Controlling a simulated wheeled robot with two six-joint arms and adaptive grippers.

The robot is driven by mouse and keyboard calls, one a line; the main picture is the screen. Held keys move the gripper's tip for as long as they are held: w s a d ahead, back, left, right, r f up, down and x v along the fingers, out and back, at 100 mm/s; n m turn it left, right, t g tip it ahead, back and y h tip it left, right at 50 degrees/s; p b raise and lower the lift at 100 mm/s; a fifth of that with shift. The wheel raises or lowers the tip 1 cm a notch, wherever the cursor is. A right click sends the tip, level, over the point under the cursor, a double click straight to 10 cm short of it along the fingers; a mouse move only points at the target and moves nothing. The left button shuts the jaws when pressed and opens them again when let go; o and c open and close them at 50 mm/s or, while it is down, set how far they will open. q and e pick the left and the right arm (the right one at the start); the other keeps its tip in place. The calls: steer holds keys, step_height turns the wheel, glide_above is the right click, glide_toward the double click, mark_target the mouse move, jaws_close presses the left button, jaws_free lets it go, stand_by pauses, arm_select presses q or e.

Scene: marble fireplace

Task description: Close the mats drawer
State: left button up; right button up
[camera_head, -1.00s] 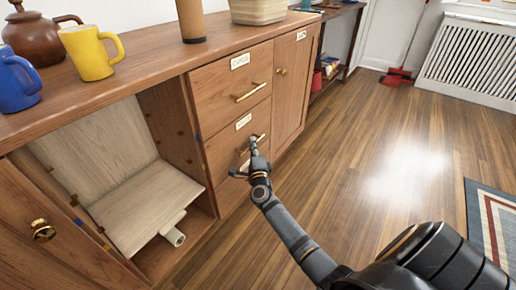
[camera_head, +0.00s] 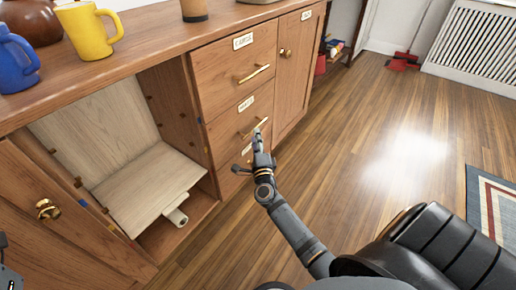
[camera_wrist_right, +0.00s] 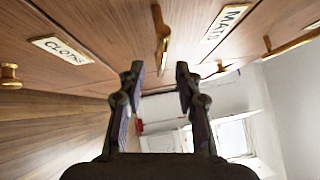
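The mats drawer (camera_head: 229,123) is the wooden middle drawer of the cabinet, with a white label and a brass bar handle. Its front looks nearly flush; I cannot tell if a small gap remains. In the wrist view, its MATS label (camera_wrist_right: 225,22) and handle (camera_wrist_right: 163,38) show close ahead. My right gripper (camera_head: 260,134) is in front of the drawer, by the handle's right end. In the wrist view, its fingers (camera_wrist_right: 160,70) are apart, with the handle lined up between and beyond them; contact is unclear. Only a grey part of my left arm shows at the lower left edge.
Another drawer (camera_head: 225,62) is above, and a CLOTHS label (camera_wrist_right: 62,48) marks the front below. A cabinet door (camera_head: 298,75) stands to the right. An open compartment (camera_head: 190,232) is at left. Mugs, including a yellow one (camera_head: 88,32), stand on top.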

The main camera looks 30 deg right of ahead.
steer(key=r+v, duration=0.1)
steer(key=v, duration=0.5)
steer(key=shift+s+f, duration=0.25)
steer(key=shift+f, duration=0.25)
steer(key=shift+a, duration=0.15)
